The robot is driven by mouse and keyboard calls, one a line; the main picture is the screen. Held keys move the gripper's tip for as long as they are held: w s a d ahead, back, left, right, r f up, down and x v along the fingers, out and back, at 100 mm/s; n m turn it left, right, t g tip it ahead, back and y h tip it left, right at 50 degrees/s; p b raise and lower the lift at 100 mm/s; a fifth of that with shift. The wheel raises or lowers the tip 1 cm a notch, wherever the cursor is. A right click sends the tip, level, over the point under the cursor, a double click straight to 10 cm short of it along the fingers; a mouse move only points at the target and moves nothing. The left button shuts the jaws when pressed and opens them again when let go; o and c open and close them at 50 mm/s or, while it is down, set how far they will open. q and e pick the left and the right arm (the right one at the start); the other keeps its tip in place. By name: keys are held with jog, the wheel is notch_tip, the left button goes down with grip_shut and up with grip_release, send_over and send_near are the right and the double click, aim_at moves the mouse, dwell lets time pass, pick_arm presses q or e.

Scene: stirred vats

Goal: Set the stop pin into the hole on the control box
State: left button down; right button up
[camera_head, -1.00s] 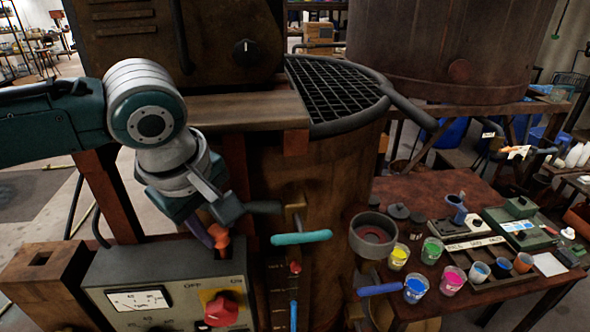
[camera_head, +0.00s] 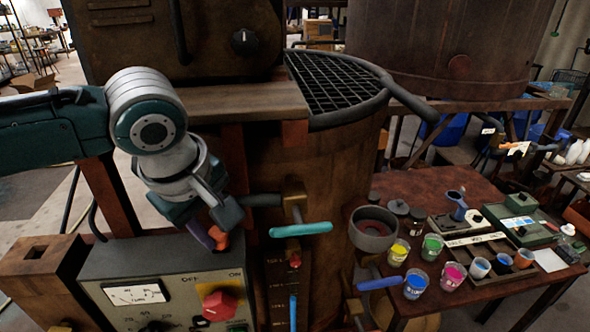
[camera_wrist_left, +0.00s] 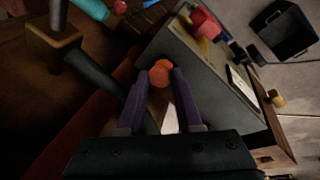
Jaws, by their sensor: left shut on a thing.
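My left gripper (camera_head: 217,238) has purple fingers and is shut on the orange stop pin (camera_head: 222,240). In the left wrist view the pin's round orange head (camera_wrist_left: 159,74) shows between the fingertips. The grey control box (camera_head: 125,262) stands below and to the left of the fingers in the head view; it also shows in the wrist view (camera_wrist_left: 196,62). The pin is at the back right edge of the box's top. I cannot tell whether its lower end touches the box or is in the hole. The hole is hidden. My right gripper is not in view.
A red knob (camera_head: 219,304) on a yellow plate and a dial (camera_head: 134,294) are on the box. A vat (camera_head: 270,165) stands close behind, with a turquoise-handled valve (camera_head: 301,230). A table (camera_head: 437,183) with paint cups is at right.

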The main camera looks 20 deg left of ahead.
pick_arm(q)
jog(key=shift+f, duration=0.15)
jog(key=c, duration=0.5)
grip_release()
jog(key=b+v, duration=0.1)
jog(key=v, duration=0.9)
jog(key=shift+d, duration=0.1)
